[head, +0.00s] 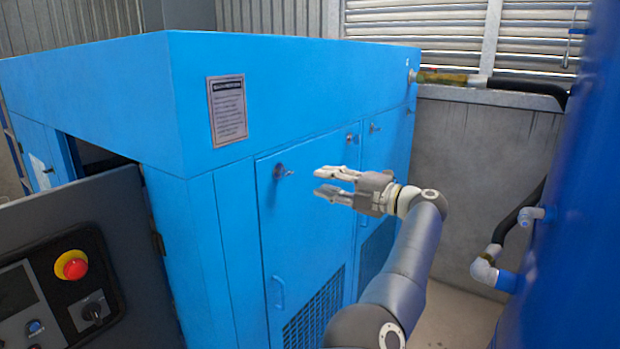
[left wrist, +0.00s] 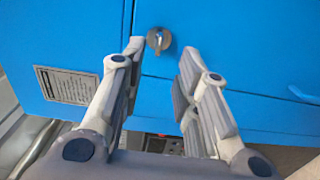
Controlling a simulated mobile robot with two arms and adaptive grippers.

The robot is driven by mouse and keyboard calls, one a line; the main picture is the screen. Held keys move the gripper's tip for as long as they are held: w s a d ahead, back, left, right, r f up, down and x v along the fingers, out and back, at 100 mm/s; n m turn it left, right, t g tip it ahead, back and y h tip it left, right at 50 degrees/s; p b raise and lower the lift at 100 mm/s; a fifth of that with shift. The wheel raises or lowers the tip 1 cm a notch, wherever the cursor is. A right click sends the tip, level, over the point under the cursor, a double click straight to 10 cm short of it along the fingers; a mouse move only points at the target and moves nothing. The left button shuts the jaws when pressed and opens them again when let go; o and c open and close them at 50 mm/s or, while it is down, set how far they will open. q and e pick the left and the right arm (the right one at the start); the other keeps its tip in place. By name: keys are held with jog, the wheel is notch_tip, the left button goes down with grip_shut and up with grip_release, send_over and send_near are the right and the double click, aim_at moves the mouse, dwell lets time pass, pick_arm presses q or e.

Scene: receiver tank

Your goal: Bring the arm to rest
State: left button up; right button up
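My left gripper (head: 320,182) is held out in front of the side of the blue cabinet (head: 230,215). Its fingers are apart with nothing between them, pointing left in the head view. The left wrist view shows the same open gripper (left wrist: 162,52) with a round metal door latch (left wrist: 158,40) beyond the fingertips. That view looks at the blue panel, and I cannot tell the exact gap to it. The arm behind the gripper runs down to the bottom of the head view. My right gripper is not in view.
A dark control panel with a red stop button (head: 71,265) stands at lower left. A blue tank (head: 565,200) with white pipe fittings (head: 487,268) rises at right. Bare floor (head: 455,315) shows between cabinet and tank. A notice plate (head: 227,110) is on the cabinet.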

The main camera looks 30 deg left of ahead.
pick_arm(q)
jog(key=shift+s+d, duration=0.1)
jog(key=shift+d, duration=0.9)
